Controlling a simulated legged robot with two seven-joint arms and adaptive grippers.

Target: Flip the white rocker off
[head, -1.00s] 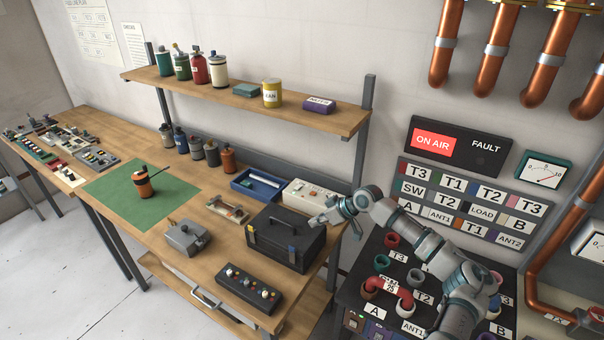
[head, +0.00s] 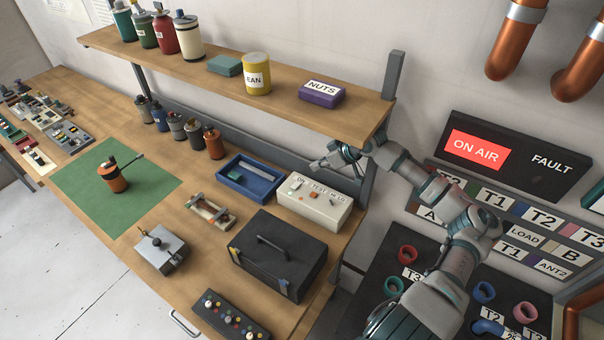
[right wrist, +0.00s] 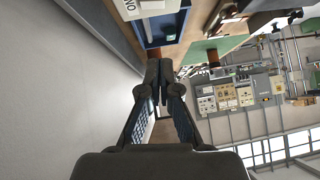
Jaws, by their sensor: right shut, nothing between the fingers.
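A white switch box (head: 313,213) sits at the back right of the bench, with an ON label and a few small controls on its top, one pale and one orange. Part of the white box (right wrist: 160,14) shows at the top of the right wrist view, with ON lettering and a white rocker (right wrist: 152,4). My right gripper (head: 318,164) is shut and empty, raised behind the box near the shelf's underside, apart from the box. In the right wrist view its fingertips (right wrist: 159,66) are together, below the box in the picture. My left gripper is not in view.
A blue tray (head: 270,191) lies left of the box, and a black toolbox (head: 262,262) stands in front of it. The shelf (head: 225,85) and its upright (head: 391,82) are close to my right arm. A green mat (head: 85,195) lies farther left.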

